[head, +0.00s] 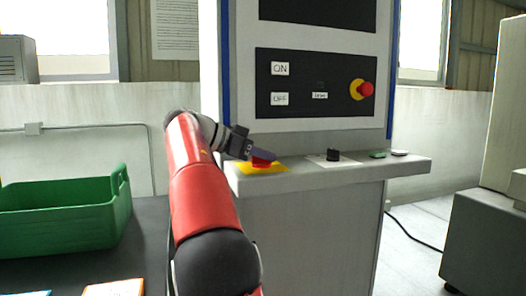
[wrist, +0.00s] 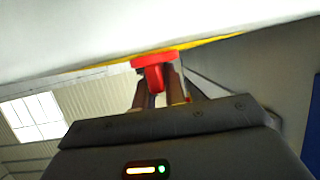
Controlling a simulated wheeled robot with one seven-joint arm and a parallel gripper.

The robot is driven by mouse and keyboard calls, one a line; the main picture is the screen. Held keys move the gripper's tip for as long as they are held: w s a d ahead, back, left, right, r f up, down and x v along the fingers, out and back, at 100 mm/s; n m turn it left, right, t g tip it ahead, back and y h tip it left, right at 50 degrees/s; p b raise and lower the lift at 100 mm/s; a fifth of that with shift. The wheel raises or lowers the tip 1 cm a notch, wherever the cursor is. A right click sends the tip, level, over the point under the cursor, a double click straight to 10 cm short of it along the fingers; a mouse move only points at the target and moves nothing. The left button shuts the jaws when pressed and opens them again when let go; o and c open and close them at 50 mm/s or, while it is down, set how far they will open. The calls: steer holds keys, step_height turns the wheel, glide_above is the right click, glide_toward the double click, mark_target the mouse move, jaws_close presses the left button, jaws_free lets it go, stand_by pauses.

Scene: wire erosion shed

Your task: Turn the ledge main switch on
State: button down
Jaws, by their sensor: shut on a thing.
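The ledge main switch shows as a red handle (head: 262,163) on a yellow plate (head: 250,169), on the left part of the grey ledge (head: 300,180). My gripper (head: 262,155) reaches it from the left. In the wrist view the red handle (wrist: 153,76) sits between the two fingers of my gripper (wrist: 160,92), which are shut on it. The yellow plate shows there as a thin strip (wrist: 215,41). The fingers partly hide the handle, and I cannot read any position marks.
A black knob (head: 333,155) on a pale plate and small green (head: 377,154) and white (head: 399,153) items sit further right on the ledge. A black panel (head: 300,108) above carries a red mushroom button (head: 366,89). A green crate (head: 65,220) stands left.

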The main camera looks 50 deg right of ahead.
steer(key=shift+f+m+g+y, duration=0.15)
steer(key=shift+m+g+y, duration=0.25)
steer(key=shift+m, duration=0.1)
steer(key=c, duration=1.5)
jaws_free()
steer(key=shift+o, duration=0.2)
